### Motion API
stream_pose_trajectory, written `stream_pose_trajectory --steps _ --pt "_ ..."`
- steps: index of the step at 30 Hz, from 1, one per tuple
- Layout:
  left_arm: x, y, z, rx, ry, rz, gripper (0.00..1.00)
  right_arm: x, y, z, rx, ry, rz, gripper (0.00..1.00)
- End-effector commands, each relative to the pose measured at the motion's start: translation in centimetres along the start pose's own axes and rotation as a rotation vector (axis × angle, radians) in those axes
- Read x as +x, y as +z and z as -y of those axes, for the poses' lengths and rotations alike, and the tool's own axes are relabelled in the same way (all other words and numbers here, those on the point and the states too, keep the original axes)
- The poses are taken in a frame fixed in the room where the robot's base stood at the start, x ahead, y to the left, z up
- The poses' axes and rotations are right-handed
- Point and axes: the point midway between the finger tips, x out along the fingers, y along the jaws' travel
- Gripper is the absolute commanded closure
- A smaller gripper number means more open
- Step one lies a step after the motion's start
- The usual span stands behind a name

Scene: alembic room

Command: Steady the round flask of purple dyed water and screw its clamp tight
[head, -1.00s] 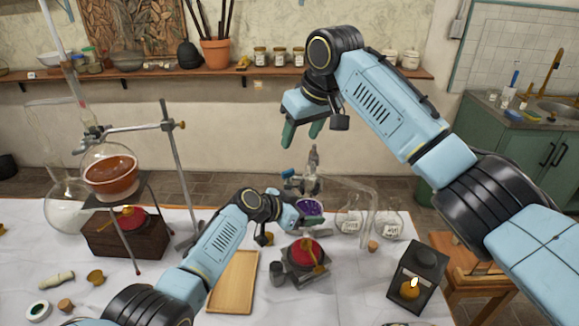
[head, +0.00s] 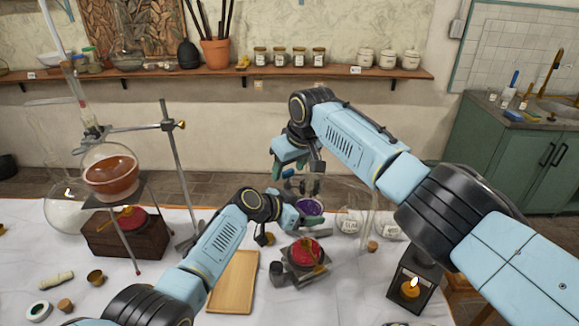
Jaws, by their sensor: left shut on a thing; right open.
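The round flask of purple dyed water (head: 309,206) stands behind the red burner, right of the table's middle. My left gripper (head: 303,219) is shut on the flask at its near side; the fingers are partly hidden by my own wrist. My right gripper (head: 290,174) is open above the flask, near its neck, fingers pointing down. The clamp on the neck is mostly hidden behind my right gripper, and I cannot tell whether the fingers touch it.
A red burner (head: 305,250) stands in front of the flask. A wooden tray (head: 234,281) lies left of it. A lantern with a lit candle (head: 411,289) stands at the right. A stand holds an orange-liquid flask (head: 110,172) at the left.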

Motion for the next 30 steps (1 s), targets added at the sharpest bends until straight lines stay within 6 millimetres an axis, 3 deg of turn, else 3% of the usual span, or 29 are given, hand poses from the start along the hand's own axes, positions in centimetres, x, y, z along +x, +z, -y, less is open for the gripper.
stream_pose_trajectory --steps 8,18,30 --pt "0.03 0.17 -0.06 -0.001 0.002 0.003 0.41 0.03 -0.02 -0.01 0.000 0.000 -0.001 0.47" --pt "0.03 0.17 -0.06 -0.001 0.002 0.003 0.41 0.01 0.00 -0.04 0.001 0.001 0.000 0.90" --pt "0.02 0.17 -0.06 -0.001 0.002 0.003 0.41 -0.11 -0.14 -0.22 -0.161 -0.067 0.000 0.90"
